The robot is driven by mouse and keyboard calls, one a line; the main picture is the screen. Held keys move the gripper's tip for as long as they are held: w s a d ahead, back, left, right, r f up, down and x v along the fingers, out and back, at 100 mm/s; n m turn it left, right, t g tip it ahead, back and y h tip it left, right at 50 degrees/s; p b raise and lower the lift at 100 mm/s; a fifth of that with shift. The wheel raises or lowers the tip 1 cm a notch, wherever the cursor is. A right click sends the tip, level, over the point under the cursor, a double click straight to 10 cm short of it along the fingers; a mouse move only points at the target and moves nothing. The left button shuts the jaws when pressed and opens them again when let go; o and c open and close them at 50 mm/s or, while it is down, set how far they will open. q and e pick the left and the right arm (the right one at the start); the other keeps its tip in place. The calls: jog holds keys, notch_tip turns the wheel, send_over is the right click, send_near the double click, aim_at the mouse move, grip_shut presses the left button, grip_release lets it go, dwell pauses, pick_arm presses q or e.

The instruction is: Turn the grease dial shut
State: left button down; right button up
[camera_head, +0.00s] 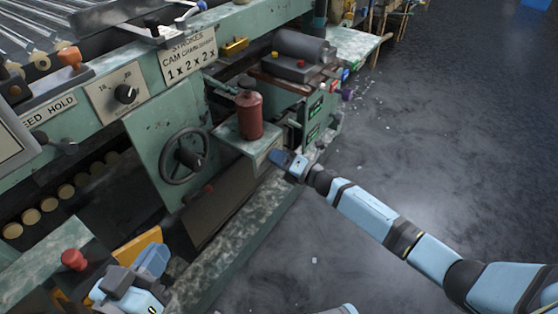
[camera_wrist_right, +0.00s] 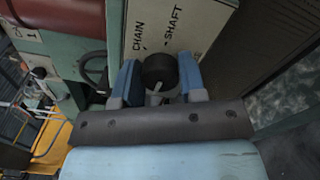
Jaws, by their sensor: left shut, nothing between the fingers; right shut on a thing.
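The grease dial is a round black knob (camera_wrist_right: 159,70) on a pale plate (camera_wrist_right: 195,32) marked CHAIN and SHAFT, seen in the right wrist view. A light pointer line on the knob slants down and to the left. My right gripper (camera_wrist_right: 160,80) is shut on the knob, with one blue finger on each side. In the head view my right gripper (camera_head: 283,160) is at the box under the red canister, and it hides the knob there. My left gripper (camera_head: 140,268) is shut and empty at the lower left, close to the machine's front.
A red canister (camera_head: 249,115) stands on a green box beside a handwheel (camera_head: 184,156). Another black dial (camera_head: 125,94) is on the upper panel. A red mushroom button (camera_head: 74,259) is near my left gripper. The grey floor (camera_head: 400,150) to the right is open.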

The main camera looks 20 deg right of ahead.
pick_arm(q)
jog(key=shift+w+r, duration=0.2)
jog(key=shift+r, duration=0.1)
pick_arm(e)
jog(key=shift+n, duration=0.5)
pick_arm(q)
jog(key=shift+s+f, duration=0.1)
jog(key=shift+f, duration=0.15)
pick_arm(e)
jog(key=o, duration=0.9)
jog(key=shift+s, duration=0.1)
pick_arm(q)
notch_tip(320, 180, up, 5)
jog(key=t+p, duration=0.2)
jog(key=p, duration=0.1)
jog(key=shift+a+f+n, duration=0.15)
jog(key=shift+f+n, duration=0.05)
jog(key=shift+n, duration=0.1)
pick_arm(e)
jog(key=v, duration=1.3)
jog(key=shift+s+d, duration=0.25)
pick_arm(q)
jog(key=shift+s+f, duration=0.1)
jog(key=shift+s, duration=0.05)
pick_arm(e)
jog(key=shift+s, duration=0.1)
